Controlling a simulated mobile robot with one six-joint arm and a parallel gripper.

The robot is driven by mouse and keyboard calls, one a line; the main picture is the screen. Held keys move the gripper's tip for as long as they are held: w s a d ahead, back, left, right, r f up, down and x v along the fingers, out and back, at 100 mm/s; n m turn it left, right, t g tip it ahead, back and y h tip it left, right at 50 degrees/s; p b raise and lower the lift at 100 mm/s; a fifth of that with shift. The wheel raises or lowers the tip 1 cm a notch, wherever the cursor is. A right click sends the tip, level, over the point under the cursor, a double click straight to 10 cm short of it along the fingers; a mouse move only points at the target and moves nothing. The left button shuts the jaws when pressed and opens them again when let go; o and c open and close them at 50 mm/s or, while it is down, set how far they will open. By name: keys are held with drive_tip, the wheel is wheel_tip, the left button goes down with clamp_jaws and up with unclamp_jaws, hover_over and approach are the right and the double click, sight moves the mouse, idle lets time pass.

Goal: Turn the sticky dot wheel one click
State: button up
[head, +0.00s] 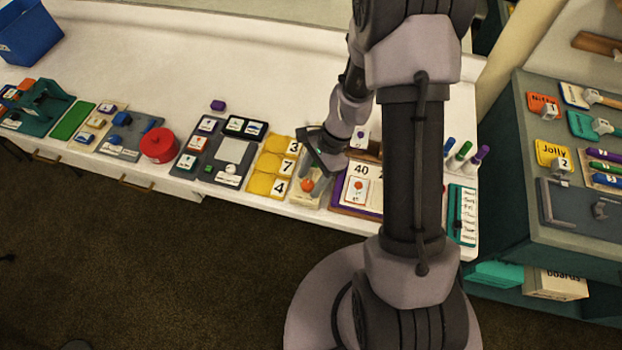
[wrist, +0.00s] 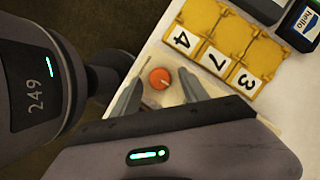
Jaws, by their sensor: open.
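A small round orange wheel (head: 307,185) sits on a pale base (head: 299,199) near the front edge of the white table; it looks like the sticky dot wheel. In the wrist view the orange wheel (wrist: 159,78) has a thin mark on its face. My gripper (head: 313,170) is over the base. In the wrist view my gripper (wrist: 160,88) is open, with one finger on each side of the wheel and nothing held. I cannot tell how high the fingertips are above the base.
Yellow number cards (head: 264,184) lie close to the left of the wheel. A purple-edged board with a 40 card (head: 362,170) lies close to the right. A red round pot (head: 159,146) stands further left. The table behind is mostly clear.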

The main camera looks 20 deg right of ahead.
clamp_jaws()
drive_tip(key=shift+r, duration=0.1)
drive_tip(key=n+p, duration=0.1)
drive_tip(key=n+g+p, duration=0.1)
drive_tip(key=n, duration=0.1)
drive_tip(key=shift+w+n+h, duration=0.2)
drive_tip(key=shift+n+h, duration=0.1)
drive_tip(key=n+p, duration=0.1)
drive_tip(key=n, duration=0.1)
drive_tip(key=n+g+h+p, duration=0.1)
drive_tip(key=n, duration=0.1)
drive_tip(key=shift+w+a+n+g, duration=0.15)
drive_tip(key=shift+n+g, duration=0.15)
drive_tip(key=n+h, duration=0.1)
drive_tip(key=n, duration=0.1)
drive_tip(key=n+h+p, duration=0.1)
drive_tip(key=n, duration=0.2)
drive_tip(key=shift+w+a+g, duration=0.1)
drive_tip(key=shift+a+g, duration=0.1)
drive_tip(key=shift+g, duration=0.2)
drive_tip(key=shift+a+n+h+p, duration=0.2)
drive_tip(key=shift+n+h+p, duration=0.6)
drive_tip(key=shift+n, duration=1.5)
